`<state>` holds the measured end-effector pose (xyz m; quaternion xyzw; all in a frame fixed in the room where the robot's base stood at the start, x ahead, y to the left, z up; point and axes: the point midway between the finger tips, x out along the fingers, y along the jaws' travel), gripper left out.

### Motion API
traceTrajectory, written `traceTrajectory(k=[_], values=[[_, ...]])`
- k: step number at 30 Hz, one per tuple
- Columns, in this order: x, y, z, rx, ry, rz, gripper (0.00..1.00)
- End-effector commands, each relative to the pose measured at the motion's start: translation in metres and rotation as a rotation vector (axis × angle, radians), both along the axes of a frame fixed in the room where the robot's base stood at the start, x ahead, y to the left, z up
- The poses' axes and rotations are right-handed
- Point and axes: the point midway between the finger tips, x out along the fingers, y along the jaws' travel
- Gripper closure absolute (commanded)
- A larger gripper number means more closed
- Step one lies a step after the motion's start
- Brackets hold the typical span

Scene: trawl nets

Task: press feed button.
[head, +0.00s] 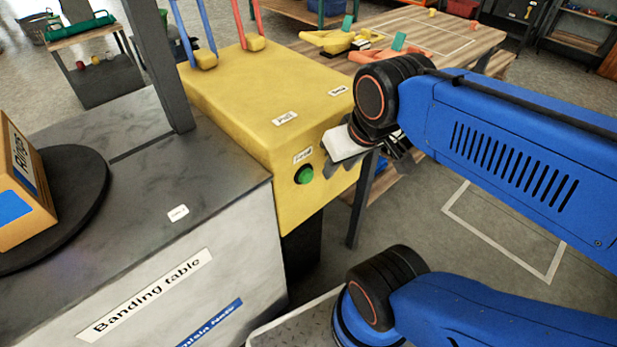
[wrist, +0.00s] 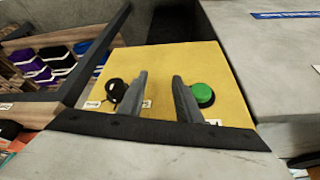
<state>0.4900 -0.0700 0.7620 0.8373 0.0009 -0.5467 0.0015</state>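The green feed button (head: 305,174) sits in a dark ring on the front face of the yellow machine (head: 250,100), below a small label. It is unobstructed in the head view. In the wrist view the green button (wrist: 202,95) is just right of the right finger, partly behind it. My gripper (wrist: 161,76) points at the yellow face with its two grey fingers apart and nothing between them. In the head view my gripper (head: 342,168) is right of the button; its fingertips are partly hidden. I see no contact with the button.
A black round fitting (wrist: 115,90) is on the same yellow face, left of my fingers. The grey banding table (head: 120,200) adjoins the machine and carries a box (head: 22,190) on a dark turntable (head: 75,195). A wooden table (head: 440,35) stands behind.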

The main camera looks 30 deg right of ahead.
Motion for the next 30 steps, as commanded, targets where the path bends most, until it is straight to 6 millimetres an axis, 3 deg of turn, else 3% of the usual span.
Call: traceTrajectory(k=[4,8,9,30], values=[[0.0,0.0,0.0,0.0,0.0,0.0,0.69],[0.0,0.0,0.0,0.0,0.0,0.0,0.97],[0.0,0.0,0.0,0.0,0.0,0.0,1.0],[0.0,0.0,0.0,0.0,0.0,0.0,1.0]])
